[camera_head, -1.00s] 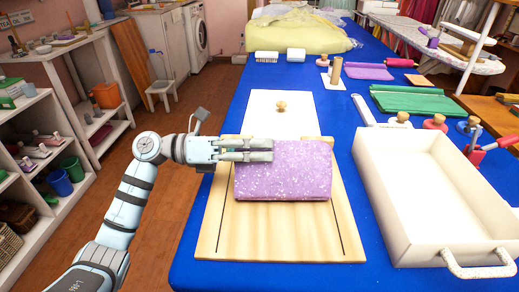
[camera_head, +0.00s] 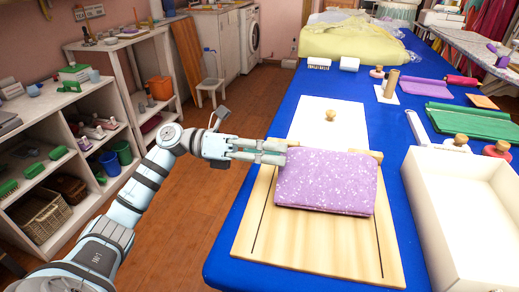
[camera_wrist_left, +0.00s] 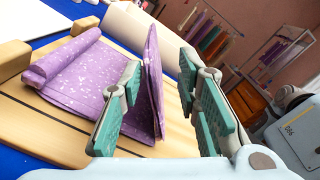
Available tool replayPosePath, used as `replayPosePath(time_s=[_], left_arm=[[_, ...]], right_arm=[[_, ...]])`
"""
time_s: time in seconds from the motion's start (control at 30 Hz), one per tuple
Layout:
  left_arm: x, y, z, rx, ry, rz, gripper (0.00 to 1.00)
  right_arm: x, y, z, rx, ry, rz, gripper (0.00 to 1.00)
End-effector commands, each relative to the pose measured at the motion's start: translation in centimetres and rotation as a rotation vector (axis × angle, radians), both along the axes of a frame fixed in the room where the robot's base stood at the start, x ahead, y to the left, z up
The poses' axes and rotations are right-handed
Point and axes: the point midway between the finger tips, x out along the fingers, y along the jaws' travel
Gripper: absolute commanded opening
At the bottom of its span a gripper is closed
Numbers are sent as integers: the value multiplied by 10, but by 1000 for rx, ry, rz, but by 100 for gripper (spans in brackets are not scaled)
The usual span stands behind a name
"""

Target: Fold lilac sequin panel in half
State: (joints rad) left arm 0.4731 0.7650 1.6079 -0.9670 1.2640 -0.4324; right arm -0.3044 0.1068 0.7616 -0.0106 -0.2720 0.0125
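The lilac sequin panel (camera_head: 325,182) lies doubled over on the wooden board (camera_head: 320,245). In the left wrist view, the panel (camera_wrist_left: 80,75) has a rolled edge at left and an upright flap at right, with space between them. My left gripper (camera_head: 287,152) is at the panel's upper left corner in the head view. In the wrist view its green-padded fingers (camera_wrist_left: 160,100) are spread apart, with the flap's edge between or just beyond them. I see no pinch on the cloth. My right gripper is not in view.
A white panel with a wooden knob (camera_head: 330,116) lies behind the lilac panel. A white tray (camera_head: 430,225) stands to the right on the blue table (camera_head: 240,240). A green cloth (camera_head: 475,122) lies further back. The floor left of the table is open.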

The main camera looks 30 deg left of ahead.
Motion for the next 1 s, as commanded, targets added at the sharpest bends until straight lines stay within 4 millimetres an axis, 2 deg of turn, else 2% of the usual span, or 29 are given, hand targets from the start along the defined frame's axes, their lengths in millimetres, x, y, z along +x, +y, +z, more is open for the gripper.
replayPosePath(time_s=[0.1,0.27,0.8,0.87,0.93,0.97,1.0], left_arm=[[-9,29,-1,4,3,3,30],[-16,49,0,1,1,2,30],[-15,52,1,-9,14,8,30],[-5,56,8,-51,40,58,30],[20,74,23,-174,94,177,30],[35,88,30,-255,129,247,30],[58,113,35,-397,193,355,30]], right_arm=[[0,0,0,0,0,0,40],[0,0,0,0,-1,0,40],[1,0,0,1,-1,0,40],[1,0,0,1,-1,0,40],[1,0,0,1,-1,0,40],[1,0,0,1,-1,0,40],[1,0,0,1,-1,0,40]])
